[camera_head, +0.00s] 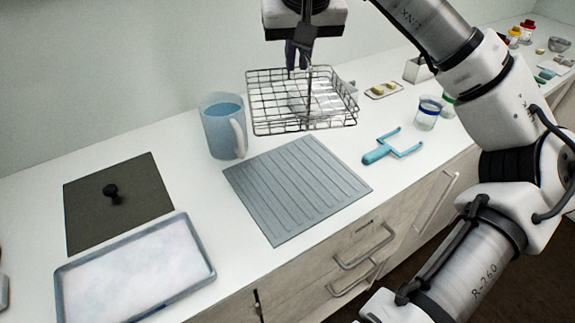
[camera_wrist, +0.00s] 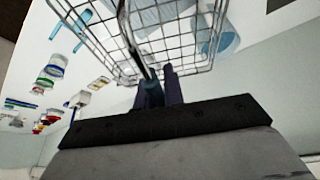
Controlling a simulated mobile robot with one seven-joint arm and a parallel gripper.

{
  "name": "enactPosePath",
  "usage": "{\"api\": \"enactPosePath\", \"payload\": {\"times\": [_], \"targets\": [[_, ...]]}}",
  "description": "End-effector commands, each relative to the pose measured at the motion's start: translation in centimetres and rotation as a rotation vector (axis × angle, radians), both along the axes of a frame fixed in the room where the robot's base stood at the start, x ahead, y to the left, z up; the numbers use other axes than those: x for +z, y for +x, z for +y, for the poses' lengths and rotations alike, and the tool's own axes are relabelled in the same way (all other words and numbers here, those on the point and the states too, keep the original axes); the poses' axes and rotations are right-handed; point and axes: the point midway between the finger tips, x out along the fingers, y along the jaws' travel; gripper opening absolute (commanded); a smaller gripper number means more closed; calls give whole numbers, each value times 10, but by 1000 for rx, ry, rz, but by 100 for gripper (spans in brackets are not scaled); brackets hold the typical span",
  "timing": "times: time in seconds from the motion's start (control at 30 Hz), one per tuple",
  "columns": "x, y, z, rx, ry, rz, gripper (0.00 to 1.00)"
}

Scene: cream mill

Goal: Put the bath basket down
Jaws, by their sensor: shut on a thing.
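The bath basket (camera_head: 268,110) is a wire basket with an open grid, at the back of the white counter in the head view. My gripper (camera_head: 298,62) is above it, shut on part of its wire frame. In the wrist view the basket (camera_wrist: 186,45) fills the top middle, and my gripper (camera_wrist: 158,90) is closed on its wire. The basket looks close to the counter; I cannot tell whether its base touches. Something pale shows through the wires, too unclear to name.
A blue pitcher (camera_head: 220,128) stands just left of the basket. A ridged grey mat (camera_head: 296,186) lies in front. A blue forked tool (camera_head: 394,147) and a glass jar (camera_head: 427,113) are to the right. A dark mat (camera_head: 120,205) and a white-filled tray (camera_head: 135,270) are at left.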

Motion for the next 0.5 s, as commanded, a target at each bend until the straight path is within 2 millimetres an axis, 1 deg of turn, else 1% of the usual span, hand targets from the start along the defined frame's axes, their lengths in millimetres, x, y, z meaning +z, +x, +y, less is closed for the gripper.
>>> {"api": "enactPosePath", "payload": {"times": [0.07, 0.17, 0.5], "targets": [[-9, 0, -1, 0, 0, 2, 0], [-31, -1, -1, 1, 2, 4, 0], [-121, -1, 0, 1, 3, 5, 0]]}}
